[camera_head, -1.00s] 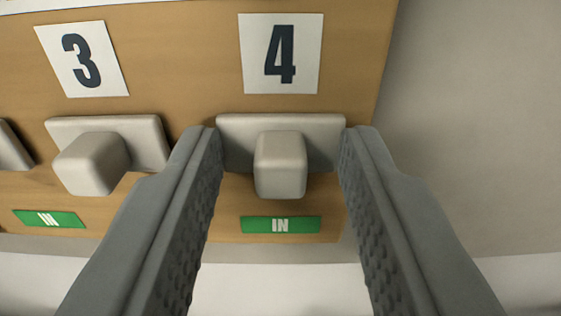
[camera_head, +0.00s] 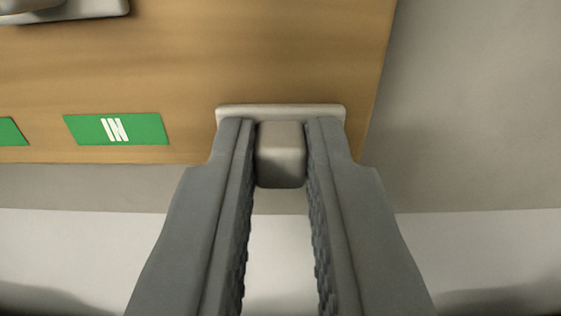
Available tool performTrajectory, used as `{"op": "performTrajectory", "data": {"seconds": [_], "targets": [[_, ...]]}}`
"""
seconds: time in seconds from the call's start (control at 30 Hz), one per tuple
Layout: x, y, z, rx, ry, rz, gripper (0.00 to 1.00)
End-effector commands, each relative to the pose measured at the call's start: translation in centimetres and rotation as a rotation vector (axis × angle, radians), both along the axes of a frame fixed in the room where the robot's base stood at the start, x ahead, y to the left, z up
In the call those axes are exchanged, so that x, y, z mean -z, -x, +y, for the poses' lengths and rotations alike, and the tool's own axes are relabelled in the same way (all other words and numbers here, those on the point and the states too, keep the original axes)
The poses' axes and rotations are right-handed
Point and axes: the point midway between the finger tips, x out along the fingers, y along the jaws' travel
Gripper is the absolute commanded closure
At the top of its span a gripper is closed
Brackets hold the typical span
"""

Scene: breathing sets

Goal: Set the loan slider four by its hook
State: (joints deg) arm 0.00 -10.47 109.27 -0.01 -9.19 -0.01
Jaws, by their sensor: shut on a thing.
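Slider four (camera_head: 281,172) is a pale grey block with a square knob on a flat back plate. It sits at the lower right edge of the wooden board (camera_head: 270,55). My gripper (camera_head: 281,132) is shut on its knob, one grey ribbed finger on each side. The plate shows above and behind the fingertips. The green label under number four is hidden behind the slider. The number four card and a hook are not in view.
Part of slider three (camera_head: 95,12) shows at the top left, higher than slider four. A plain grey wall (camera_head: 470,110) is to the right, and a pale surface lies below the board.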

Motion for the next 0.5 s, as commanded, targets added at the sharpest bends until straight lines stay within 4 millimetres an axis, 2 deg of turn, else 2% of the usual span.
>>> {"op": "performTrajectory", "data": {"seconds": [0.07, 0.1, 0.2, 0.5], "targets": [[0.61, -0.05, 0.00, 0.000, 0.000, 0.011, 1.00], [0.64, -0.05, 0.00, 0.000, 0.000, 0.012, 0.84], [0.59, -0.05, 0.00, 0.000, 0.000, 0.012, 0.64], [0.40, 0.02, 0.00, 0.000, 0.000, 0.008, 0.64]]}}
